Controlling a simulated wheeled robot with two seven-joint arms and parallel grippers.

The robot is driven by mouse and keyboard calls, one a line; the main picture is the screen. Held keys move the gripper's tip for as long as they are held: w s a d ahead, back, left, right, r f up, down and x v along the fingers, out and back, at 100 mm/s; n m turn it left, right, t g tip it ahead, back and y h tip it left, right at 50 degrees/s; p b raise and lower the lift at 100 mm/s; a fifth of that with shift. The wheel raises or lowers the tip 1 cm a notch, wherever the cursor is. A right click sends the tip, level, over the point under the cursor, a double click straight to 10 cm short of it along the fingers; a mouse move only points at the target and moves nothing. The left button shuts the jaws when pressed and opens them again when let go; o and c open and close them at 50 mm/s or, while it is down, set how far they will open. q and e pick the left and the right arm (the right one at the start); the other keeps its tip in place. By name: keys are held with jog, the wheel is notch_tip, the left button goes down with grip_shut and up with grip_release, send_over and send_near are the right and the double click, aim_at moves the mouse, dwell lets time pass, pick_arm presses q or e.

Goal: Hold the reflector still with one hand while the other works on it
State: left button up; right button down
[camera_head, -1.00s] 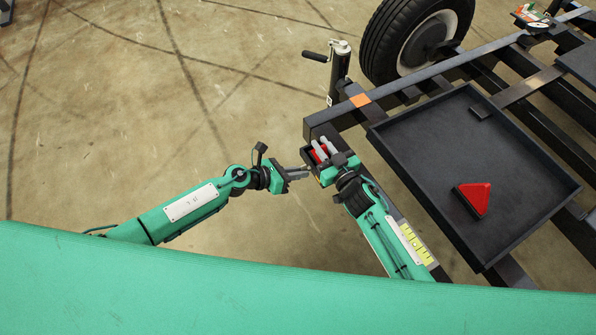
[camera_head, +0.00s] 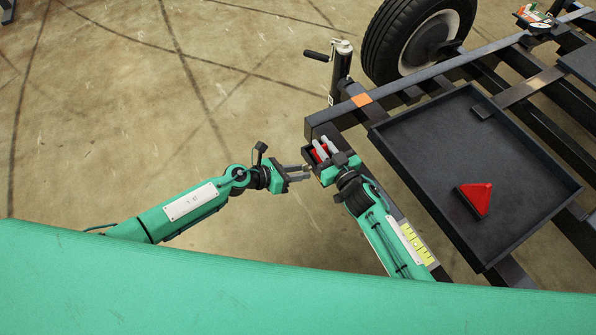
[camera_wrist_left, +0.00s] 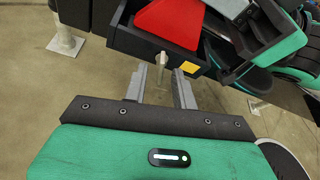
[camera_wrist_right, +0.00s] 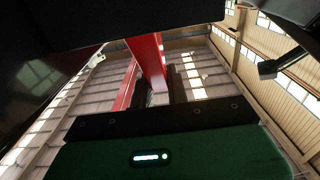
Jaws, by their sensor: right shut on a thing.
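The red reflector (camera_head: 319,153) sits at the near left corner of the dark trailer frame. It also shows large in the left wrist view (camera_wrist_left: 168,24), against a black housing. My right gripper (camera_head: 325,146) is shut on the reflector, and its fingers partly cover it in the head view. My left gripper (camera_head: 304,172) is just left of the reflector, pointing at it, with its fingers apart. In the left wrist view a small pale fastener (camera_wrist_left: 161,60) sticks out of the housing below the reflector, between the lines of my open left fingers (camera_wrist_left: 160,82); contact is not visible.
A black tray (camera_head: 420,128) on the trailer holds a second, triangular red reflector (camera_head: 475,198). A jack (camera_head: 339,72) with a side handle and a tyre (camera_head: 397,45) stand beyond the corner. The floor to the left is clear.

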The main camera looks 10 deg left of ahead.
pick_arm(q)
jog(key=v, duration=1.2)
jog(key=shift+f, duration=0.15)
pick_arm(e)
jog(key=c, duration=1.3)
grip_release()
jog(key=v, duration=1.2)
